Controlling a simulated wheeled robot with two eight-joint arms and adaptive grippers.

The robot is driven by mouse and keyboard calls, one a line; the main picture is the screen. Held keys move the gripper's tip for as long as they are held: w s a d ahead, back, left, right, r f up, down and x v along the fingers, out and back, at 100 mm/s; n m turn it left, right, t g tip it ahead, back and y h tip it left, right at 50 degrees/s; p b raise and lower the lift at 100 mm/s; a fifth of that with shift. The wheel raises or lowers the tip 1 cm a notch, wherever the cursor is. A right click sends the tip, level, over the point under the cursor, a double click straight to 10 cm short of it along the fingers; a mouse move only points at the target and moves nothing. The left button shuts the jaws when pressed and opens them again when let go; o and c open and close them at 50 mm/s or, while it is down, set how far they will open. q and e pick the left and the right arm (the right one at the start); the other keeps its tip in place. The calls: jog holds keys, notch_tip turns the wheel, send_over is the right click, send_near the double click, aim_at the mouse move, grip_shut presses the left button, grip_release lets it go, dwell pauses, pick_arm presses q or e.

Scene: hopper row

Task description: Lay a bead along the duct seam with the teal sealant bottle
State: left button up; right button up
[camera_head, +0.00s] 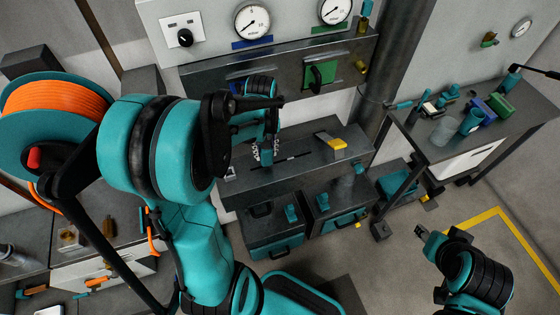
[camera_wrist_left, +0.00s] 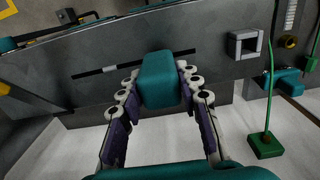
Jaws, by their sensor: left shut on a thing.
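My left gripper (camera_head: 266,152) is over the grey duct top (camera_head: 310,180) in the head view. It is shut on the teal sealant bottle (camera_wrist_left: 165,80), which sits between its fingers in the wrist view; in the head view the fingers and wrist partly hide the bottle. The seam shows as a thin dark line (camera_wrist_left: 140,62) on the grey surface, with a short pale stretch on it. The bottle's tip is hidden, so I cannot tell whether it touches the seam. My right gripper (camera_head: 424,233) is low at the right, away from the duct; its jaw opening is unclear.
A yellow-topped block (camera_head: 336,144) stands on the duct top, right of the seam. A panel with gauges (camera_head: 252,20) is behind. An orange hose reel (camera_head: 55,108) is at the left. A side table (camera_head: 480,125) with several items is at the right.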

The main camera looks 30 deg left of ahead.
dwell(0.4)
pick_arm(q)
jog(key=shift+w+d, duration=1.5)
jog(key=shift+w, duration=0.2)
jog(key=shift+w+d+b, duration=0.4)
jog(key=shift+w+d, duration=1.05)
jog(key=shift+w, duration=0.25)
jog(key=shift+w+d, duration=0.2)
jog(key=shift+w, duration=0.15)
jog(key=shift+r, duration=0.1)
jog(key=shift+r+p, duration=0.75)
jog(key=shift+r, duration=0.2)
